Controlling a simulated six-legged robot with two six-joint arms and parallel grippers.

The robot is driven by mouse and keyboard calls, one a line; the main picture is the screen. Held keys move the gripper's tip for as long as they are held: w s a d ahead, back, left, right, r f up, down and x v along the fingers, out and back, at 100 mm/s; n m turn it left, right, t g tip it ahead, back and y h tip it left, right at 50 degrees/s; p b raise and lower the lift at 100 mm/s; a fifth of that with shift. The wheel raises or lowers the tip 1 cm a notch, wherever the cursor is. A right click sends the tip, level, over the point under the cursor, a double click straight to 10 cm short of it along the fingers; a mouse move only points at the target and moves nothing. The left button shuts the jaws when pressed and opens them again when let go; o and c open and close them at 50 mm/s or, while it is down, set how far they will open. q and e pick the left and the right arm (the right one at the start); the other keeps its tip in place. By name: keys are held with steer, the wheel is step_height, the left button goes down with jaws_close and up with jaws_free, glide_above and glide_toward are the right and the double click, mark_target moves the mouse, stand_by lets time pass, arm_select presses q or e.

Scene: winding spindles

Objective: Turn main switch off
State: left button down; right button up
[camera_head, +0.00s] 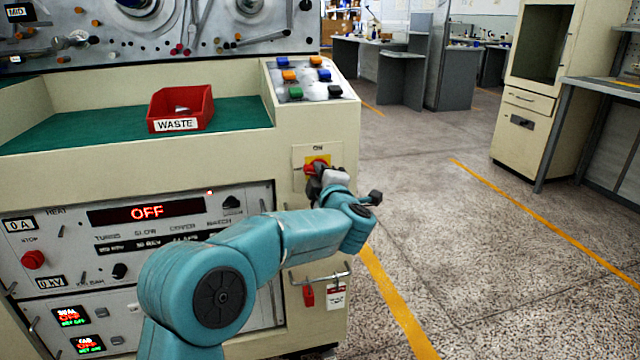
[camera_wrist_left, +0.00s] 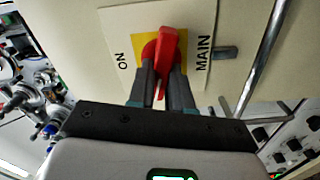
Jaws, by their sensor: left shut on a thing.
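The main switch is a red rotary handle (camera_head: 316,166) on a yellow plate (camera_head: 325,159), set in a cream label panel on the front of the machine, below the button console. In the left wrist view the red handle (camera_wrist_left: 167,52) sits between the two fingers, with "ON" printed on one side and "MAIN" on the other. My left gripper (camera_head: 318,178) is at the switch, and its fingers also show in the left wrist view (camera_wrist_left: 162,82), shut on the red handle. The gripper and wrist hide the lower part of the switch in the head view. My right gripper is not in view.
A red waste bin (camera_head: 181,108) stands on the green shelf (camera_head: 240,113). The console (camera_head: 310,78) carries several coloured buttons. A metal bar (camera_head: 320,279) with a red padlock (camera_head: 308,296) and a tag is below the switch. Open floor (camera_head: 440,220) lies to the right.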

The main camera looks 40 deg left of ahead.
arm_select(q)
steer(key=shift+f+n+b, duration=0.2)
steer(key=shift+n+b, duration=0.5)
steer(key=shift+n, duration=0.4)
steer(key=shift+n+b, duration=0.35)
steer(key=shift+n, duration=0.25)
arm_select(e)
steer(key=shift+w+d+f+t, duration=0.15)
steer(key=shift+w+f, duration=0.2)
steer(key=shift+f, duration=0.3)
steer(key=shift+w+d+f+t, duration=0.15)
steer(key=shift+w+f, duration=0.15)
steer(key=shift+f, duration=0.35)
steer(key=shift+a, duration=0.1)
arm_select(q)
steer(key=c, duration=1)
jaws_free()
steer(key=shift+c, duration=0.2)
steer(key=shift+r, duration=0.1)
steer(key=p+v, duration=0.2)
steer(key=v, duration=1.4)
steer(key=shift+s, duration=0.15)
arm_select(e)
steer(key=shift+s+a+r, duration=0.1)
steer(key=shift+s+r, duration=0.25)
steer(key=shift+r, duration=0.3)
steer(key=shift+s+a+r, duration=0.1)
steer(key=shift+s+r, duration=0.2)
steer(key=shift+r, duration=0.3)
